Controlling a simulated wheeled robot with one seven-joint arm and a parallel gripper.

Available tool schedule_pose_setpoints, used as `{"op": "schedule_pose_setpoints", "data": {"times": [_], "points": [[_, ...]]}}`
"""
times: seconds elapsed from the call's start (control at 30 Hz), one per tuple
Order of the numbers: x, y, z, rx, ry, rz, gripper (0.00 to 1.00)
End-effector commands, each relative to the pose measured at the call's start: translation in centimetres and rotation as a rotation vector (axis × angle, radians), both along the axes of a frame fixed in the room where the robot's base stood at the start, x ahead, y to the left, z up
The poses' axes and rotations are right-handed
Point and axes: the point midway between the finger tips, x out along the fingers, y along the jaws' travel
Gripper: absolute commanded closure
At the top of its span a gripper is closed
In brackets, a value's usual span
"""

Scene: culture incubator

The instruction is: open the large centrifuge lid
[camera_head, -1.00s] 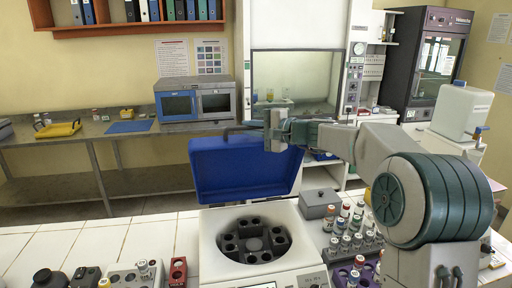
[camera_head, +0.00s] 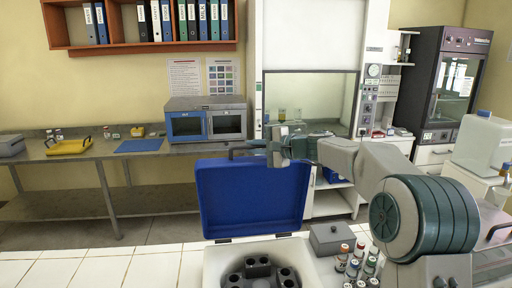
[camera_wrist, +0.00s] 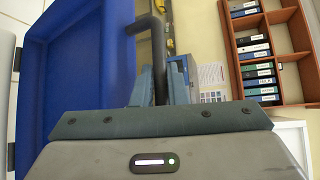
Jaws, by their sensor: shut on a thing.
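The large centrifuge (camera_head: 215,265) stands on the white tiled bench at the bottom of the head view, its front cut off. Its blue lid (camera_head: 252,200) stands raised at the rear edge, inner side facing me, with the rotor (camera_head: 258,270) uncovered. My gripper (camera_head: 262,148) is at the lid's top edge, shut on the dark lid handle (camera_head: 236,149). In the wrist view the black bent handle (camera_wrist: 159,50) runs between my two fingers (camera_wrist: 161,88), and the blue lid (camera_wrist: 75,85) fills the left side.
A grey box (camera_head: 331,238) and capped tubes (camera_head: 357,262) stand right of the centrifuge, below my arm. Bare white tiles (camera_head: 110,268) lie to the left. Behind are a steel table (camera_head: 90,165) with a blue-fronted oven (camera_head: 206,122) and a fume hood (camera_head: 310,95).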

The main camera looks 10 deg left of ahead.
Motion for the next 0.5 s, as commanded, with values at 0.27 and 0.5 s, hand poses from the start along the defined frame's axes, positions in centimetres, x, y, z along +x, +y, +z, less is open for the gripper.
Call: {"op": "schedule_pose_setpoints", "data": {"times": [0.27, 0.5], "points": [[0.01, 0.03, -0.13, -0.002, 0.001, 0.000, 0.66], [-0.22, -0.47, -0.02, -0.001, -0.001, -0.002, 0.66]]}}
